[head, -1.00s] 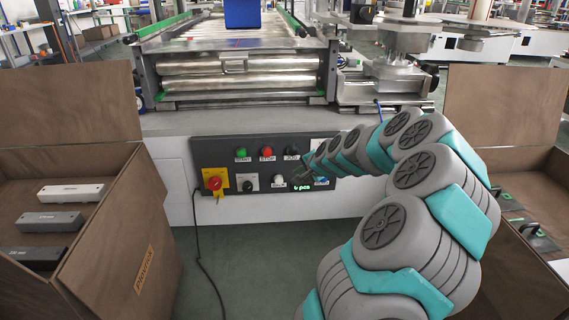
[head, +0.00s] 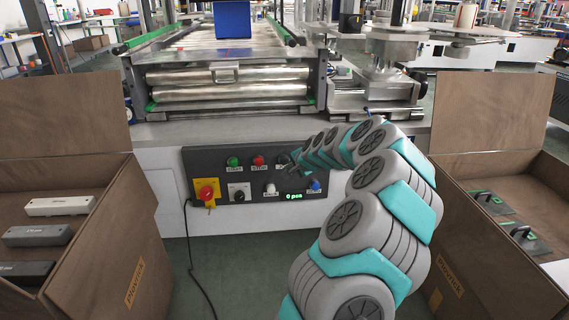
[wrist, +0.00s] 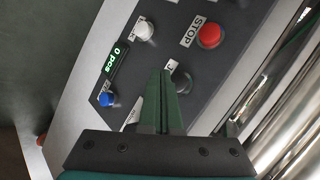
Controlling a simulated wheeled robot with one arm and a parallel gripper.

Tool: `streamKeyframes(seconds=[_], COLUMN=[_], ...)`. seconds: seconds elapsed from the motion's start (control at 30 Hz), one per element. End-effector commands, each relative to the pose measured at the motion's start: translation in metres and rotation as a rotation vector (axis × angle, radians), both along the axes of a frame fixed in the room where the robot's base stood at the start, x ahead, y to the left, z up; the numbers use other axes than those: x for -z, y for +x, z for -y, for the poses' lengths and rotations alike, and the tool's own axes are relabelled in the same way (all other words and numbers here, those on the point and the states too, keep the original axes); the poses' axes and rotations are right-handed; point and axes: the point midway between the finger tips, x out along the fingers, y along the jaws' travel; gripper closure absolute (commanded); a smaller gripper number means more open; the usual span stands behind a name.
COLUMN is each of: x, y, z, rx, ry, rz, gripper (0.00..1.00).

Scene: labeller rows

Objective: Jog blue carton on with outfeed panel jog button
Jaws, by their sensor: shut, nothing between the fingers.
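The blue carton (head: 232,20) stands on the roller conveyor at the top of the head view, only its lower part in frame. The outfeed panel (head: 222,190) is on the machine's front below the rollers. Its dark jog button (head: 281,160) is at the upper right, right of the red stop button (head: 258,160), and is partly hidden by my gripper (head: 294,167). In the wrist view my gripper (wrist: 164,73) is shut and empty, its fingertips over the panel beside the jog button (wrist: 182,80), which they partly cover. I cannot tell whether they touch it.
Nearby are a green button (head: 233,161), a yellow-backed red knob (head: 206,192), a black selector (head: 238,196), a white button (head: 270,188) and a blue button (head: 315,185). Open cardboard boxes stand left (head: 125,235) and right (head: 475,250). A cable hangs below the panel.

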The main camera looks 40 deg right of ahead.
Motion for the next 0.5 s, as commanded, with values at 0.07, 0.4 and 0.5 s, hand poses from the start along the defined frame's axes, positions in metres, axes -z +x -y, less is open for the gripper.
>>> streamKeyframes(seconds=[0.07,0.4,0.5], x=[0.000,0.000,0.000], y=[0.007,0.018,0.018], z=[0.004,0.011,0.011], rx=[0.000,-0.001,-0.001], ry=[-0.001,0.001,0.001], rz=[0.002,0.000,0.000], gripper=[1.00,1.00,1.00])
